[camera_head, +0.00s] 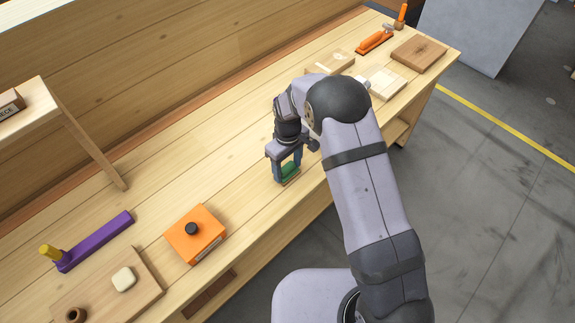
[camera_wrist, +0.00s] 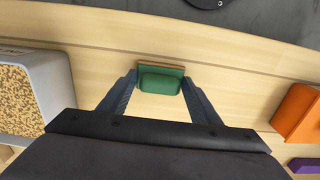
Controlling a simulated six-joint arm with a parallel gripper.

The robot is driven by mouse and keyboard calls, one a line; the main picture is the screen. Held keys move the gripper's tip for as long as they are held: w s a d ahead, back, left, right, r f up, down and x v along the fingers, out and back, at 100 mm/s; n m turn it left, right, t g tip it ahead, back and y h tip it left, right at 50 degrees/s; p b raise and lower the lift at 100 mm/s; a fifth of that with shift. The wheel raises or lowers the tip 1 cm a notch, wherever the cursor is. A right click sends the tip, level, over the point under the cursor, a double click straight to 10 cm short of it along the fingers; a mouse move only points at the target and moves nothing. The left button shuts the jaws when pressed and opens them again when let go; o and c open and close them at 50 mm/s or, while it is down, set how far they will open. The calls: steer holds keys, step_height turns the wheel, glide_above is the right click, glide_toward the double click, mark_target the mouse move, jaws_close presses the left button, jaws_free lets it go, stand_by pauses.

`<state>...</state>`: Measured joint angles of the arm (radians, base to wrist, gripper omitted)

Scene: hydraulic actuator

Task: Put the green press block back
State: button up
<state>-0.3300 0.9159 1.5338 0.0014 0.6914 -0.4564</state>
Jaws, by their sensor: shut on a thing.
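The green press block (camera_head: 290,168) is between the fingers of my gripper (camera_head: 287,176), low over the front part of the wooden workbench. In the wrist view the green block (camera_wrist: 160,81) sits between the two fingertips (camera_wrist: 160,88), with a thin brown edge along its far side. My gripper is shut on the block. I cannot tell whether the block touches the bench top or hangs just above it.
An orange block with a black knob (camera_head: 194,234) and a purple bar (camera_head: 95,241) lie to the left. A board (camera_head: 85,302) holds a cream block (camera_head: 123,279). Several boards (camera_head: 418,54) and orange tools lie far right. A speckled grey box (camera_wrist: 30,92) stands left in the wrist view.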

mark_target(288, 167)
steer(key=shift+f, duration=0.1)
steer(key=o, duration=0.5)
steer(key=shift+f, duration=0.1)
steer(key=o, duration=0.4)
step_height(288, 167, up, 12)
steer(key=b, duration=0.3)
steer(key=shift+r, duration=0.25)
steer(key=s+d+m, duration=0.3)
steer(key=s+d, duration=0.2)
steer(key=s, duration=0.2)
steer(key=s+d+m, duration=0.3)
steer(key=s+d, duration=0.2)
steer(key=s, duration=0.3)
steer(key=s+d+m, duration=0.3)
steer(key=s+d, duration=0.2)
steer(key=s, duration=0.3)
steer(key=shift+s+d+f, duration=0.1)
steer(key=shift+d+f, duration=0.1)
steer(key=shift+d, duration=0.1)
